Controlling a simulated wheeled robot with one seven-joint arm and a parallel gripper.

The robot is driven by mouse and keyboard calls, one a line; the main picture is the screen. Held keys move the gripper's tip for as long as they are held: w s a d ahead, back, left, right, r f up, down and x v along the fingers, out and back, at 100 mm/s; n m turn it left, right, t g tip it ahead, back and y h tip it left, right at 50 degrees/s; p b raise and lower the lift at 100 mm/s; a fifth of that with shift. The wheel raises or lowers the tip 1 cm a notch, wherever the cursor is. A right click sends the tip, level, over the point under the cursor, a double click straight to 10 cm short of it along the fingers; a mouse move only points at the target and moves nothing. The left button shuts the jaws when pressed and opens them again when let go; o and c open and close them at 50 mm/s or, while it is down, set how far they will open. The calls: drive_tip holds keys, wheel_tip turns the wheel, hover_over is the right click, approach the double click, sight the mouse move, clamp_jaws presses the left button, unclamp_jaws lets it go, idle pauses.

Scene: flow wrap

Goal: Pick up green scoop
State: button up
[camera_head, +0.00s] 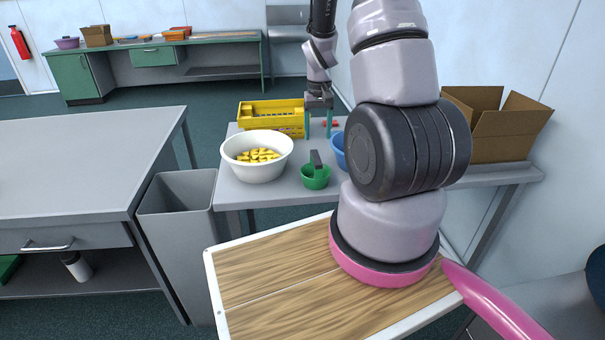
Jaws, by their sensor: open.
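The green scoop (316,179) is a small round cup with a dark grey upright handle. It sits on the grey table (240,192) near the front edge, just right of a white bowl. My gripper (318,130) hangs above the table behind the scoop, with two teal fingers pointing down and spread apart. Nothing shows between the fingers. The gripper is apart from the scoop, and its exact height over the table is hard to tell.
The white bowl (270,173) holds yellow pieces. A yellow crate (262,112) stands behind it. A blue bowl (338,150) is partly hidden by my arm. A cardboard box (495,125) stands at right. A grey bin (180,235) stands left of the table.

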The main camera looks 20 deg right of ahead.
sight(316, 157)
wheel_tip(316, 157, down, 5)
drive_tip(key=shift+a+r, duration=0.1)
drive_tip(key=shift+s+a+f, duration=0.1)
drive_tip(key=shift+f, duration=1.3)
drive_tip(key=shift+s+a+f, duration=0.1)
drive_tip(key=shift+f, duration=1.3)
drive_tip(key=shift+f, duration=0.25)
clamp_jaws()
